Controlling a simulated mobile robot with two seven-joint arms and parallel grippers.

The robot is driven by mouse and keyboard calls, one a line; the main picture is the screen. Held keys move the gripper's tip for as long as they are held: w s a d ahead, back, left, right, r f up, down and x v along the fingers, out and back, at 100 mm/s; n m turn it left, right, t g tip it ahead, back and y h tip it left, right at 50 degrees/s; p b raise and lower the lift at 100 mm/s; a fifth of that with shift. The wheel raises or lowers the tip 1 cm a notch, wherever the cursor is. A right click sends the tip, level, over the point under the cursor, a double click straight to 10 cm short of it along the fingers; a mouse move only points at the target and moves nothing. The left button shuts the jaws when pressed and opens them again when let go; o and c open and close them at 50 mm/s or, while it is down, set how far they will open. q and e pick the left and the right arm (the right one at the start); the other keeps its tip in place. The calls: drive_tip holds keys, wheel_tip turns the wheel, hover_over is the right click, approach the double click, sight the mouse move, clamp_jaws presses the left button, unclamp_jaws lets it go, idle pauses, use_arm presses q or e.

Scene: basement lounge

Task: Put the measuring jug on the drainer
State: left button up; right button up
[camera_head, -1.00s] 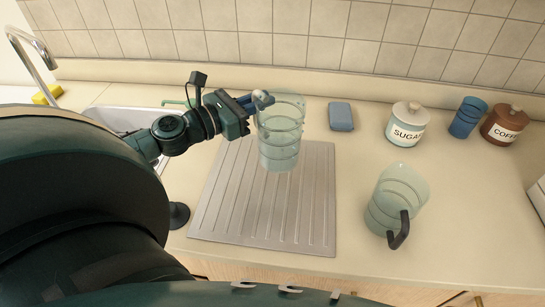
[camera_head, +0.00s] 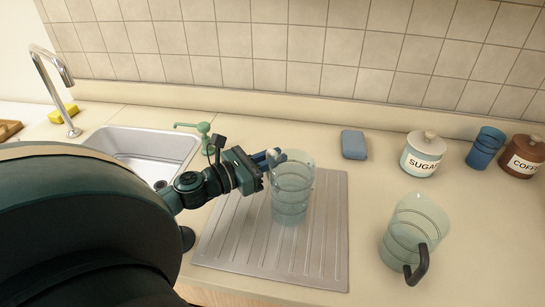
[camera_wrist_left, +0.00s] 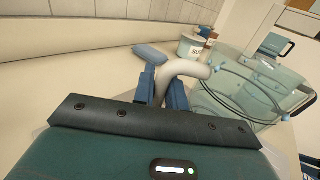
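A clear, ringed measuring jug (camera_head: 291,200) with a pale cream handle (camera_wrist_left: 186,69) stands upright over the ribbed grey drainer (camera_head: 235,250). I cannot tell whether its base touches the drainer. My left gripper (camera_head: 271,158) is at the jug's left side near the rim. In the left wrist view its two blue fingers (camera_wrist_left: 163,88) are closed around the handle, and the clear jug wall (camera_wrist_left: 225,95) is to their right. A second clear jug (camera_head: 412,228) with a dark handle stands on the counter right of the drainer. My right gripper is not in view.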

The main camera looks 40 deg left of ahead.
use_arm(q)
drive_tip(key=o, duration=0.4)
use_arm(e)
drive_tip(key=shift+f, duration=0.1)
use_arm(q)
drive_tip(key=shift+r, duration=0.1)
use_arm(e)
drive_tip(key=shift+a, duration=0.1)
use_arm(q)
drive_tip(key=b+v, duration=0.1)
drive_tip(key=v, duration=1.1)
drive_tip(key=shift+r, duration=0.15)
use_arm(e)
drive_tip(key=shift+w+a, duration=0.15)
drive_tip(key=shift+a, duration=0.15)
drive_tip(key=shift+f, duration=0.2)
use_arm(q)
drive_tip(key=shift+s, duration=0.1)
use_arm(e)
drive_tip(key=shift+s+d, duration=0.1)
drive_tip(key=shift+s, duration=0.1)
